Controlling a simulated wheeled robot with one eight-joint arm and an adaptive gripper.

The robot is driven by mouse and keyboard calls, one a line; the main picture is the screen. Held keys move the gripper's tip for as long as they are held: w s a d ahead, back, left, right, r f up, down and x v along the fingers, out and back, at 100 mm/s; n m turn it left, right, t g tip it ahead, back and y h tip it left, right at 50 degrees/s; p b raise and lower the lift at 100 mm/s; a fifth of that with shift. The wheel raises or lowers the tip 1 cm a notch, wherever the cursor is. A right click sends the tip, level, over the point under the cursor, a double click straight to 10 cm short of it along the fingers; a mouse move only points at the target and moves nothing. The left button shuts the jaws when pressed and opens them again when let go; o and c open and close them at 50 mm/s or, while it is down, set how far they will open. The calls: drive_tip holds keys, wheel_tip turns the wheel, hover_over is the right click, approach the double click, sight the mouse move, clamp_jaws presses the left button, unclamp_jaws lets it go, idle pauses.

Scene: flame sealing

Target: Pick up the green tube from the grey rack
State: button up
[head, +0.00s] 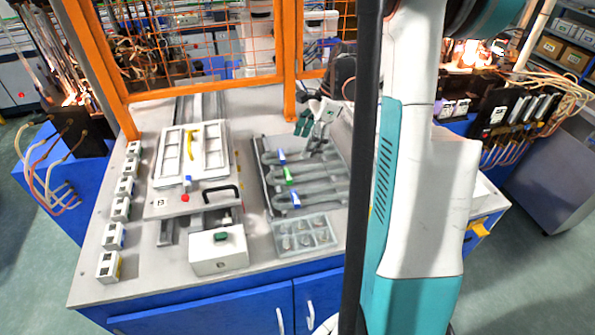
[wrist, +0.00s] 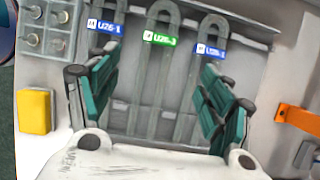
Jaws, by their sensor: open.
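The grey rack (head: 263,200) on the table holds three grey U-shaped tubes lying side by side. The green tube (head: 310,174), marked by a green label, is the middle one. In the wrist view the green tube (wrist: 165,70) lies in the rack (wrist: 262,32) between two blue-labelled tubes, with its bend at the top. My gripper (head: 316,118) is over the far end of the rack in the head view. In the wrist view its teal finger pads (wrist: 158,98) are wide apart, one on each side, with nothing held between them. The tubes' lower ends are hidden behind the gripper body.
A clear-lidded tray of small parts (head: 302,236) sits by the rack's near side; it shows top left in the wrist view. A white fixture (head: 192,154) and a white box (head: 218,250) stand left. An orange mesh fence (head: 290,60) borders the back.

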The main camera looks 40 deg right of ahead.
sight(290, 173)
drive_tip(key=b+x, duration=0.2)
drive_tip(key=x, duration=0.9)
drive_tip(key=shift+a+f, duration=0.25)
drive_tip(key=c, duration=1.2)
